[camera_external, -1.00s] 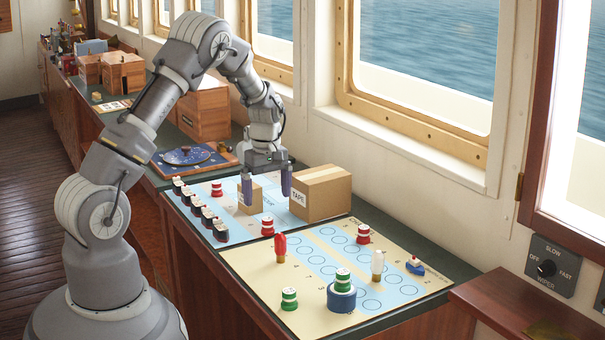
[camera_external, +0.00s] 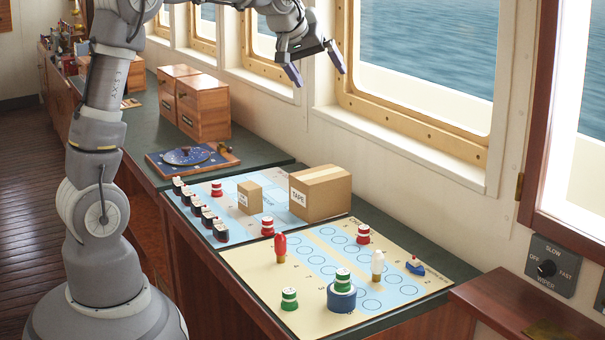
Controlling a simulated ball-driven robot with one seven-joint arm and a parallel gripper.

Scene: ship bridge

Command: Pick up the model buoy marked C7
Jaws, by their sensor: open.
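Several model buoys stand on the chart mats on the counter, and I cannot read C7 on any of them. Red-and-white buoys stand near the small box (camera_external: 217,188), at the boundary between the mats (camera_external: 267,227) and on the right mat (camera_external: 362,234). One green-and-white buoy (camera_external: 289,299) stands on the right mat's near part. Another green-and-white buoy (camera_external: 342,280) sits on top of a blue round piece (camera_external: 341,298). My gripper (camera_external: 316,78) is open and empty, high above the counter in front of the window. Its fingers touch nothing.
A cardboard box marked TAPE (camera_external: 320,193) and a smaller box (camera_external: 249,198) stand on the far mat. Several dark model pieces (camera_external: 207,216) line its left edge. A red-topped lamp (camera_external: 280,247), a white-topped lamp (camera_external: 377,264) and a blue boat (camera_external: 415,265) stand on the right mat.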

